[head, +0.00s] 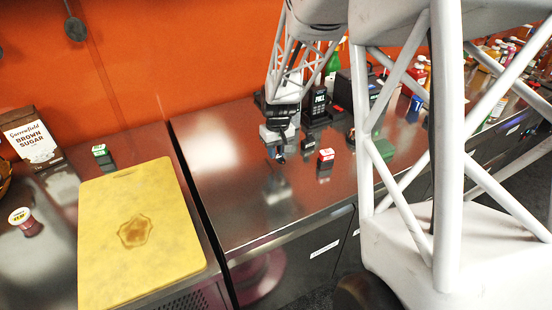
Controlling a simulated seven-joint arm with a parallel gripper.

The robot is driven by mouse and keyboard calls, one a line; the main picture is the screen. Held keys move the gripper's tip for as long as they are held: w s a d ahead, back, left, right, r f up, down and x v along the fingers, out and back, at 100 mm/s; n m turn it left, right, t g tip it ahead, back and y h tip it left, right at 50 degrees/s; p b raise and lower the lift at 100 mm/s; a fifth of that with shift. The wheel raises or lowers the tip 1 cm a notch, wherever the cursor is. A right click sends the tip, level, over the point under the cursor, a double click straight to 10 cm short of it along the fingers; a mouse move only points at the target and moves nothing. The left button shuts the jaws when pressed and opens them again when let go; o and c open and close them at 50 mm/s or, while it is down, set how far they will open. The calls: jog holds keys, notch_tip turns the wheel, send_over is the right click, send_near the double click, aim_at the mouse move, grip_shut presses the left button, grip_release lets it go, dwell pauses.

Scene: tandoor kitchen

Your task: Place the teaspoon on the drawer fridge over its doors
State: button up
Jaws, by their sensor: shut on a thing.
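My gripper (278,152) points down low over the middle steel-topped unit (235,195). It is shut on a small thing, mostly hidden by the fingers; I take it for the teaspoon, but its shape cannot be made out. Whether it touches the top cannot be told. The middle unit has dark fronts with white labels (325,248), and its top is bare at left and front. I cannot tell for certain whether this unit or the left one, with a vent grille (186,301), is the drawer fridge.
A red-and-white small box (326,158) stands just right of my gripper. A black card terminal (317,104) stands behind. A yellow cutting board (140,262), a brown sugar box (33,138) and a small green-topped box (103,157) are on the left unit. Bottles crowd the right.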

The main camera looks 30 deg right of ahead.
aim_at(276, 165)
jog(key=shift+f, duration=0.1)
jog(key=shift+f, duration=1.65)
jog(key=shift+f, duration=0.1)
jog(key=o, duration=0.9)
jog(key=r, duration=1.2)
jog(key=shift+d+r, duration=0.15)
jog(key=shift+d, duration=0.1)
